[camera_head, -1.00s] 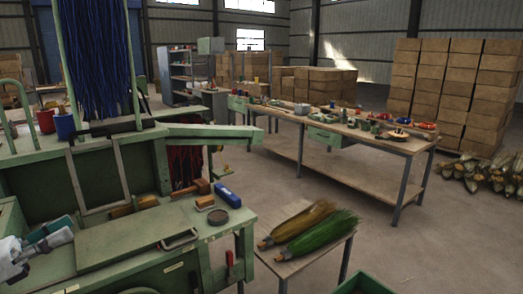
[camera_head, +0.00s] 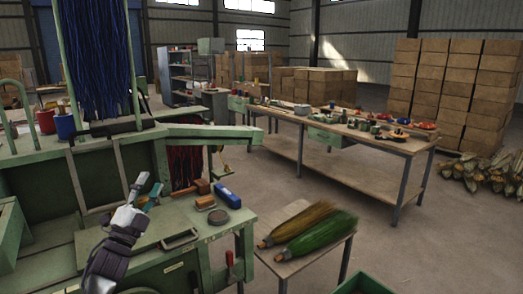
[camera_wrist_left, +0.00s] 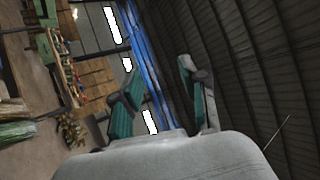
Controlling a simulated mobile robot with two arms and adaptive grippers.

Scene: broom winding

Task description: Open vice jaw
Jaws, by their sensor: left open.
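The green winding machine (camera_head: 120,160) stands at the left, with a flat work surface at its front. A pale metal frame (camera_head: 77,182) leans upright against it, and a green beam (camera_head: 210,132) juts to the right. I cannot tell which part is the vice jaw. My left gripper (camera_head: 149,188) is over the work surface, in front of the machine's upright panel. Its green-padded fingers are apart and empty; they also show open in the left wrist view, where the left gripper (camera_wrist_left: 160,98) points toward blue bristles (camera_wrist_left: 148,55). My right gripper is out of view.
Two brooms (camera_head: 310,227) rest on a small table. A long workbench (camera_head: 340,145) with tools stands behind. Open floor lies at the right.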

